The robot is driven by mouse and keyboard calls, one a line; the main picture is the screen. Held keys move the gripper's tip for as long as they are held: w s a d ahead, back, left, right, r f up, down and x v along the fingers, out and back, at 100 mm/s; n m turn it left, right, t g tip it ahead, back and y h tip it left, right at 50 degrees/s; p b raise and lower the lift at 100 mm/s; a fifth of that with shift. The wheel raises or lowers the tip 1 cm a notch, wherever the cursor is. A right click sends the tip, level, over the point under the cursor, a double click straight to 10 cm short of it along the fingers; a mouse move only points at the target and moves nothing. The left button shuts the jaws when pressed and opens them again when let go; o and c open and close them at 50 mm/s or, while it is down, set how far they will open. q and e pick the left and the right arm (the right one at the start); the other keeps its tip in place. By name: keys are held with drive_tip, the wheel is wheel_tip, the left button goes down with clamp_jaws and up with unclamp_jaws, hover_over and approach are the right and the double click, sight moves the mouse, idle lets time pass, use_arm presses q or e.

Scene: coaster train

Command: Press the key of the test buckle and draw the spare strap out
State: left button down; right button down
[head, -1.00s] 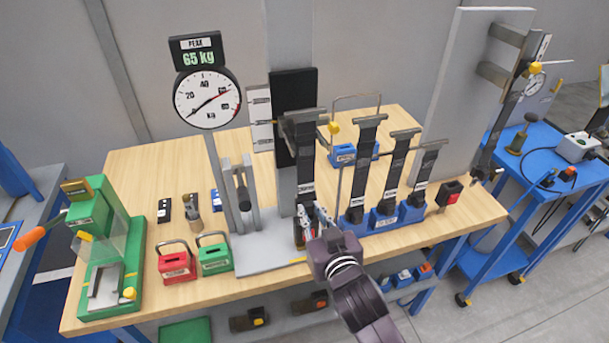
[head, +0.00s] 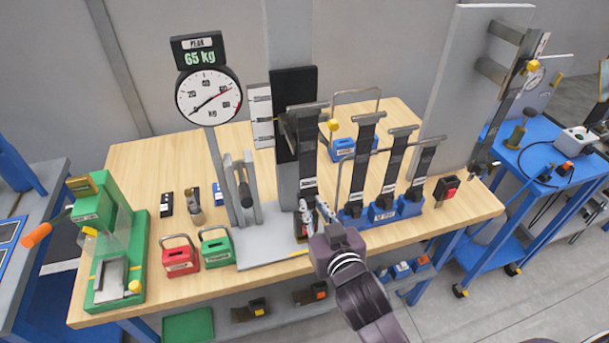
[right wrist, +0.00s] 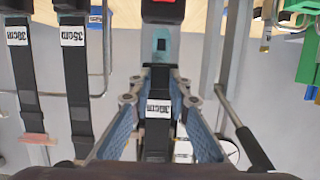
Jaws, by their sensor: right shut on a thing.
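My right gripper (head: 318,212) is shut on a black strap (head: 307,150) with a T-shaped top at the test stand. In the right wrist view, the gripper (right wrist: 155,90) has its fingers on either side of this strap and its white label (right wrist: 159,108). A teal slotted tongue (right wrist: 161,45) shows beyond the fingertips, in line with a dark buckle with a red key (right wrist: 162,9). I cannot tell whether the tongue touches the buckle. In the head view, my gripper partly hides the stand's lower part. My left gripper is not in view.
A blue rack (head: 384,214) with three upright straps stands close right of my gripper. A separate black block with a red button (head: 447,188) is beyond it. Red (head: 180,260) and green (head: 217,250) padlock-like blocks stand left. The gauge display (head: 197,49) reads 65 kg.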

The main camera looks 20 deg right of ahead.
drive_tip(key=s, duration=1)
drive_tip(key=shift+s+d, duration=0.2)
drive_tip(key=shift+s, duration=0.1)
idle(0.6)
